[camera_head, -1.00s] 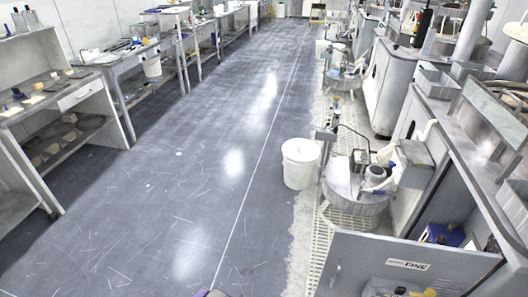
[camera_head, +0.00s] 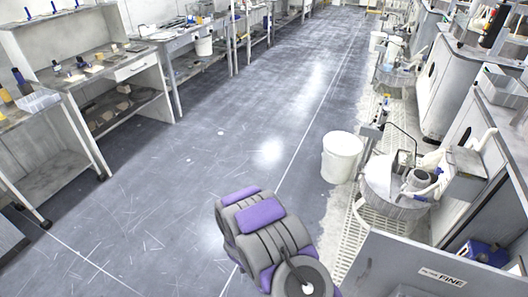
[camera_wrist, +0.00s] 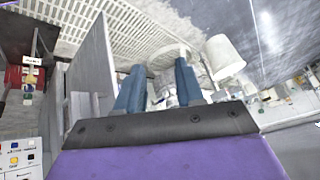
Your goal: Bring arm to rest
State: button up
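My gripper (camera_wrist: 159,66) shows in the wrist view as two blue fingers standing apart with nothing between them, so it is open and empty. The arm, grey with purple panels, shows at the bottom middle of the head view, above the floor. My gripper's fingers cannot be made out in the head view. In the wrist view the grating, a pale panel edge and a white bucket lie beyond the fingers. I see no contact between the fingers and anything.
A white bucket (camera_head: 342,157) stands right of the arm, beside a round polishing machine (camera_head: 394,186). A grey panel labelled FINE (camera_head: 400,268) stands at the lower right. Benches and shelves (camera_head: 130,85) line the left. The aisle floor (camera_head: 165,200) between is clear.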

jog(key=a+r+n+g+y, duration=0.1)
jog(key=a+r+n+y, duration=0.35)
jog(key=r, duration=1.15)
jog(key=s+r+n+g+y, duration=0.25)
jog(key=s+r, duration=0.35)
jog(key=r, duration=0.6)
jog(key=s+d+r+n+g, duration=0.1)
jog(key=s+d+r, duration=0.3)
jog(key=s, duration=0.5)
jog(key=s+d+r+n+g+h, duration=0.1)
jog(key=s+d+r+n, duration=0.1)
jog(key=s+d+r, duration=0.3)
jog(key=s+d+r+n+g+h, duration=0.1)
jog(key=s+d+r, duration=0.3)
jog(key=s, duration=0.9)
jog(key=shift+s+d+r+n, duration=0.25)
jog(key=shift+d+n, duration=0.25)
jog(key=shift+n, duration=0.1)
jog(key=shift+d, duration=0.1)
